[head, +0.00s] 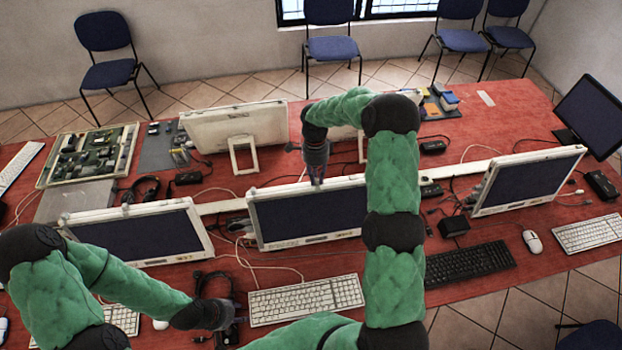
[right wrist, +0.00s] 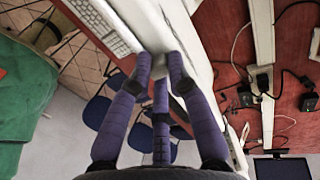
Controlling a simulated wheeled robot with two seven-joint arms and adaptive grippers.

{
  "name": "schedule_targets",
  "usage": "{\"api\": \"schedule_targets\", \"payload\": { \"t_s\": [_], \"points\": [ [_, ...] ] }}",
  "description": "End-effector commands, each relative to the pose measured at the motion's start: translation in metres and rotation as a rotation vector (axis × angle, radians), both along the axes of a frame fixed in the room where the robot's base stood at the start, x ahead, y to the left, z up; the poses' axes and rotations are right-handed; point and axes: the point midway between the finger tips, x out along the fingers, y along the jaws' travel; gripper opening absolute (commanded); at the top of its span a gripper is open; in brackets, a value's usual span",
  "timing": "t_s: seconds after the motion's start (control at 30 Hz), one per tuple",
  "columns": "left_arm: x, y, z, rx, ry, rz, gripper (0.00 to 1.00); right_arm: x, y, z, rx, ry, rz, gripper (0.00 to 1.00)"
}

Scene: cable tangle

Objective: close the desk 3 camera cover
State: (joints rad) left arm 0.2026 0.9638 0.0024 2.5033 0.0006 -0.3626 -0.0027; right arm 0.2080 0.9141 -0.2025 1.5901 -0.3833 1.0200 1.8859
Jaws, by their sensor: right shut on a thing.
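The middle monitor (head: 306,214) stands on the red table, facing me. My right gripper (head: 317,180) reaches down to the middle of its top edge. In the right wrist view its purple fingers (right wrist: 161,72) close around a small grey part at the monitor's edge (right wrist: 205,90). This looks like the camera cover, but the fingers mostly hide it, and I cannot tell how far it is closed. My left gripper (head: 228,322) is low over the front of the table, left of the white keyboard (head: 306,300); its finger opening is unclear.
Other monitors stand left (head: 138,235) and right (head: 527,180) of the middle one. A white monitor (head: 236,126) shows its back behind them. A black keyboard (head: 470,264), white mouse (head: 532,241) and headphones (head: 143,188) lie on the table. Loose cables run between the screens.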

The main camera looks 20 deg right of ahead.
Motion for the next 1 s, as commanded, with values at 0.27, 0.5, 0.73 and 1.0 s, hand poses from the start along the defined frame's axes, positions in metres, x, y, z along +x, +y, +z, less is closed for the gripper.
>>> {"api": "schedule_targets", "payload": {
  "t_s": [0.27, 0.5, 0.73, 1.0],
  "points": [
    [0.0, 0.0, -0.001, 0.0, 0.0, 0.0, 0.4, -0.002, -0.007, 0.0, -0.005, 0.002, 0.002, 0.0],
    [0.0, 0.0, -0.001, 0.0, 0.0, 0.0, 0.4, -0.002, -0.006, 0.0, -0.004, 0.002, 0.002, 0.45],
    [0.0, 0.0, -0.002, 0.0, 0.0, 0.0, 0.4, -0.001, -0.005, 0.001, -0.004, 0.001, 0.002, 0.45],
    [0.0, 0.0, -0.002, 0.0, 0.0, 0.0, 0.4, 0.006, -0.008, 0.034, -0.004, -0.004, 0.001, 0.45]
  ]
}}
